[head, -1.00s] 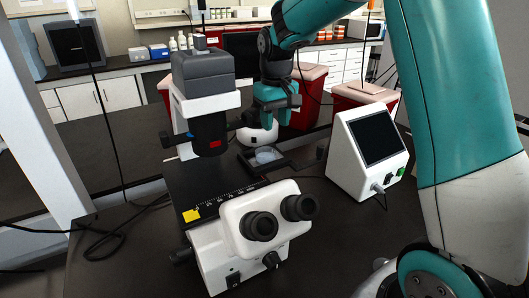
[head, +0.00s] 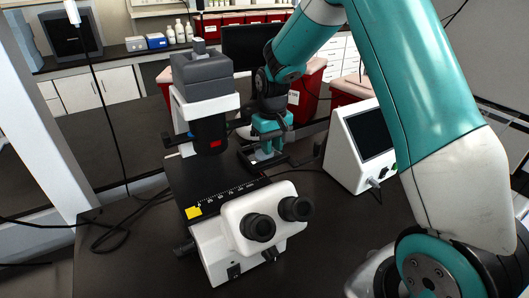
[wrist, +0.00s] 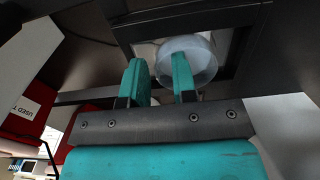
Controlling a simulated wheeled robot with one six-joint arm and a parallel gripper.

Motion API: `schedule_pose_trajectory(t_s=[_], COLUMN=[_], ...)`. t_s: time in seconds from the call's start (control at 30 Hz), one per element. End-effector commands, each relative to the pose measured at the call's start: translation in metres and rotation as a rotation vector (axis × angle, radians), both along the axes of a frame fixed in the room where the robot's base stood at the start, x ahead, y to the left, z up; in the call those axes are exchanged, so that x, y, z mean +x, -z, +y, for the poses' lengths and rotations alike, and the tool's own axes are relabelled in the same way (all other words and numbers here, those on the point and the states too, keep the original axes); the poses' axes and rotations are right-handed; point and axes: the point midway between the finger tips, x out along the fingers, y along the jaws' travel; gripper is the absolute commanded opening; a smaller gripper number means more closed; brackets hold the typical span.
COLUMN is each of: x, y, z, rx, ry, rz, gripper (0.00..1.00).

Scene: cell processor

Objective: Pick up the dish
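My gripper (wrist: 160,70) is open, with two teal fingers apart. The right finger overlaps the dish in the picture, and the left finger is left of its rim. I cannot tell whether a finger touches it.
A white box with a dark screen (head: 365,145) stands to the right. Cables (head: 120,225) lie on the dark bench at left.

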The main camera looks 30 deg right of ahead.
Motion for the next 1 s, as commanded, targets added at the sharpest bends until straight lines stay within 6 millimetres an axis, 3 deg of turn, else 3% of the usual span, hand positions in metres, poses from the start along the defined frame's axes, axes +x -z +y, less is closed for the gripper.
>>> schedule_pose_trajectory(t_s=[0.03, 0.1, 0.67, 0.83, 1.0], x=[0.0, 0.0, 0.001, 0.001, 0.002], y=[0.0, 0.0, -0.007, -0.029, -0.075], z=[0.0, 0.0, 0.0, 0.0, 0.0], rx=[0.0, 0.0, 0.0, 0.0, -0.001], ry=[0.0, 0.0, 0.0, 0.0, 0.0], rz=[0.0, 0.0, -0.002, -0.006, -0.01], gripper=[0.14, 0.0, 0.0, 0.0, 0.0])
